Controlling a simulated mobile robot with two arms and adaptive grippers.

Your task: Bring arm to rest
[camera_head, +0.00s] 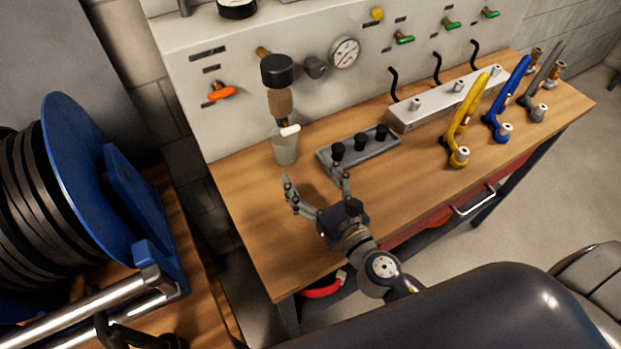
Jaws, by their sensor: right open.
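My right gripper (316,190) is open and empty above the left part of the wooden bench (244,205). Its fingers are spread, one toward the grey cup (285,148) and one close to the grey block (384,148) with black knobs. I cannot tell whether that finger touches the block. The right arm comes up from the bottom of the view. My left gripper does not show.
Yellow (463,122), blue (509,100) and dark grey (545,82) handled tools stand at the bench's right. A white strip (440,102) lies behind them. A panel (235,135) with valves and a gauge (345,52) rises behind. A blue reel (75,175) stands at left.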

